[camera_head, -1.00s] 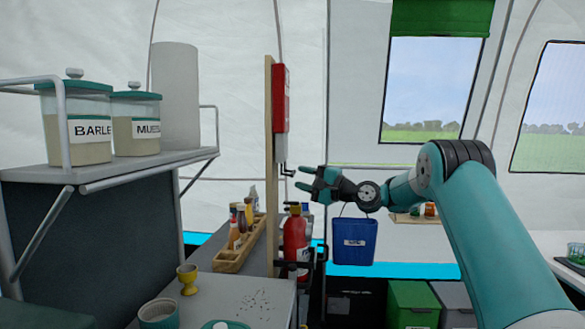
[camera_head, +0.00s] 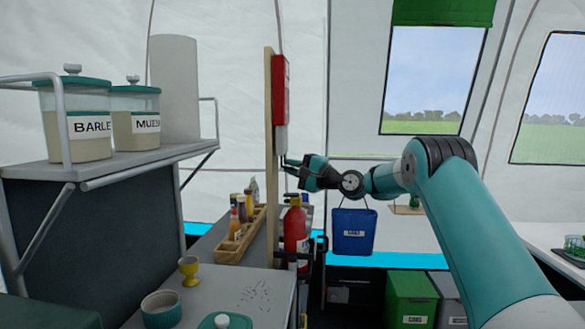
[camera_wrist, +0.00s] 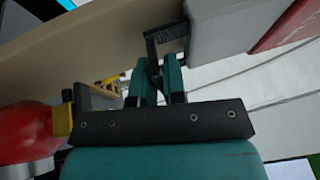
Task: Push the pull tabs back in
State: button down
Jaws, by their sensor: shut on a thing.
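A narrow red and white box (camera_head: 280,88) is mounted on the upright wooden board (camera_head: 270,185) in the head view. A black crank-shaped part (camera_wrist: 165,34) with a ribbed end shows beside the box's grey-white lower section (camera_wrist: 218,28) in the wrist view. I cannot tell whether this part is a pull tab; no other tab stands out. My gripper (camera_head: 287,165) is just below the box. In the wrist view, its teal fingers (camera_wrist: 157,80) are close together around the thin dark end of the crank-shaped part. The contact itself is partly hidden.
A red fire extinguisher (camera_head: 296,235) stands just below my gripper, close to the board. A wooden rack (camera_head: 240,240) of bottles stands left of the board. A shelf with jars (camera_head: 75,120) is farther left.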

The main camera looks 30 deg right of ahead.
jog(key=p, duration=0.6)
send_near(276, 133)
jog(key=x, duration=0.4)
jog(key=shift+w+a, duration=0.1)
jog(key=shift+w, duration=0.2)
jog(key=shift+r, duration=0.1)
jog(key=c, duration=1.2)
grip_release()
